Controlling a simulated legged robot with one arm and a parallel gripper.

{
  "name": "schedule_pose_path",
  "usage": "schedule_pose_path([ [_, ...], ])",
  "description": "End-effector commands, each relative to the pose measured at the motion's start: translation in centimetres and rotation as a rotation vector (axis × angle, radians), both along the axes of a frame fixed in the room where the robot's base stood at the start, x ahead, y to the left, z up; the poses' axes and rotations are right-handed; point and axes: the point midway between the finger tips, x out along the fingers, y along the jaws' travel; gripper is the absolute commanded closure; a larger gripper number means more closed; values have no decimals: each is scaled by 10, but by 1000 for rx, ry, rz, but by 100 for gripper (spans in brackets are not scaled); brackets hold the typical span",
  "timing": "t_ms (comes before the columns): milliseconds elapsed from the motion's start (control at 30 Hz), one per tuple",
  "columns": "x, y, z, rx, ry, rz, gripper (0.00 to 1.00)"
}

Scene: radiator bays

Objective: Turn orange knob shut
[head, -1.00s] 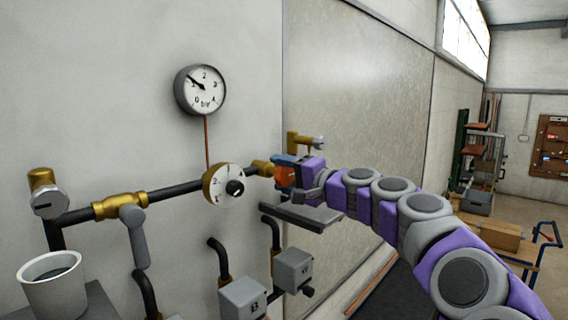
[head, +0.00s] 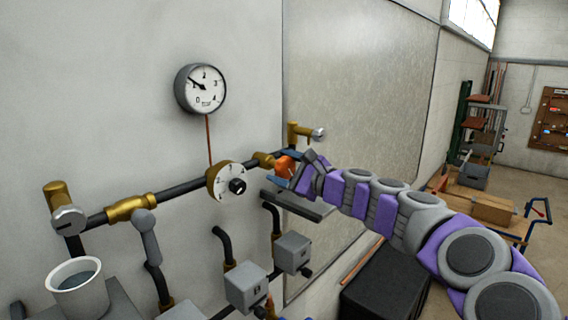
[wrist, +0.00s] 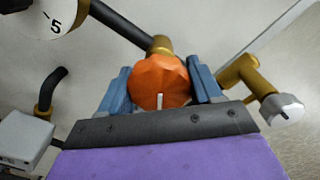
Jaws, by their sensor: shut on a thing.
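The orange knob (wrist: 160,82) sits at the end of a brass fitting on the dark pipe. It has a lobed rim, and a white mark on it points toward my gripper's palm in the wrist view. In the head view the knob (head: 285,166) shows partly behind my gripper (head: 286,172). In the wrist view the blue fingers of my gripper (wrist: 160,88) stand on either side of the knob, shut on it. The far side of the knob is hidden.
A round gauge (head: 201,89) hangs above a numbered white dial (head: 232,182) on the same pipe. A brass fitting with a grey cap (wrist: 283,107) is close right of my gripper. Grey boxes (head: 246,287) are below, and a white cup (head: 77,290) stands at lower left.

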Motion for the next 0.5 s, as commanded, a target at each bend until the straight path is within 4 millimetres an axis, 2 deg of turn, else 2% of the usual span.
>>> schedule_pose_path([
  [33, 1, 1, -5, 20, 39, 0, 66],
  [500, 1, 1, -4, 295, 390, 0, 66],
])
